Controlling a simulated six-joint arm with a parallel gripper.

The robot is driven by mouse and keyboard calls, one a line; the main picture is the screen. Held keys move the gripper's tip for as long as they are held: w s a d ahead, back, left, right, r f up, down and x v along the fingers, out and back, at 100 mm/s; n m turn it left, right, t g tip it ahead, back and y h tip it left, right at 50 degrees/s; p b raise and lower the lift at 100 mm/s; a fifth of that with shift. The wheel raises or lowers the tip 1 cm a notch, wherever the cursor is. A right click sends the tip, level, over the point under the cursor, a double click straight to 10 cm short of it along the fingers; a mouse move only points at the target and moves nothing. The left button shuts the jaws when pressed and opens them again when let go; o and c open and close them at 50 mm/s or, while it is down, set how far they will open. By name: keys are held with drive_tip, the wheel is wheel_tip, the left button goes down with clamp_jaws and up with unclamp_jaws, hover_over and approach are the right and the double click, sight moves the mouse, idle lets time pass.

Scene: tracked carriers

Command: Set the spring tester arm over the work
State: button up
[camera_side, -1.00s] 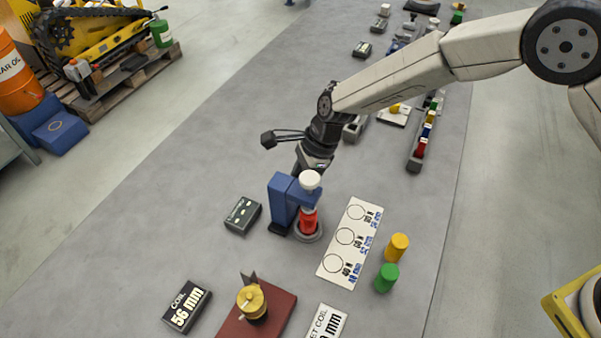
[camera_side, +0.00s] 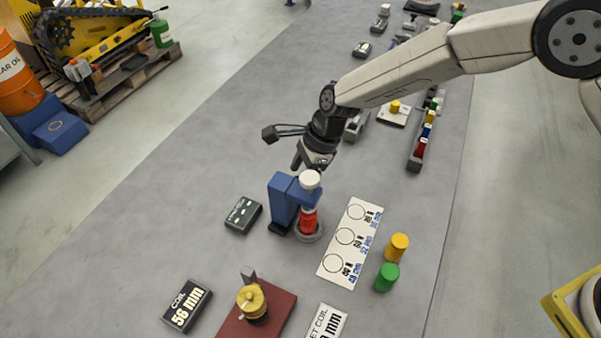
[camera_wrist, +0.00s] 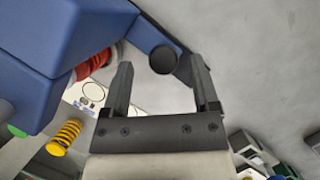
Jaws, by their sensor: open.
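The blue spring tester (camera_side: 281,200) stands upright on the grey bench. Its blue arm (camera_side: 305,196) reaches out over a red spring (camera_side: 308,219) on a round grey base (camera_side: 311,236), with a white knob (camera_side: 310,179) on top. My gripper (camera_side: 308,166) is just behind and above the tester, apart from the white knob. In the wrist view, my gripper (camera_wrist: 160,68) is open, with two dark fingers apart. A dark round knob (camera_wrist: 162,60) on a blue part shows between the fingertips; nothing is gripped. The blue body hides part of the red spring (camera_wrist: 94,64).
A white card with circles (camera_side: 350,242) lies right of the tester, beside yellow (camera_side: 397,247) and green (camera_side: 387,277) springs. A dark box (camera_side: 243,215) sits left. A red-brown plate (camera_side: 270,317) with a brass piece (camera_side: 252,302) is in front.

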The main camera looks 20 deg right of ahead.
drive_tip(key=v, duration=0.6)
drive_tip(key=shift+d+r, duration=0.1)
drive_tip(key=shift+d, duration=0.05)
drive_tip(key=s+d+r+n+t+h, duration=0.1)
drive_tip(key=s+d+r+n, duration=0.15)
drive_tip(key=d+n, duration=0.45)
drive_tip(key=s+d+r+n+t+h, duration=0.15)
drive_tip(key=s+d, duration=0.25)
drive_tip(key=d, duration=0.7)
drive_tip(key=s+d+n+h, duration=0.2)
drive_tip(key=s+d+n, duration=0.7)
drive_tip(key=s+d, duration=0.2)
drive_tip(key=shift+s+f, duration=0.3)
drive_tip(key=shift+f, duration=0.1)
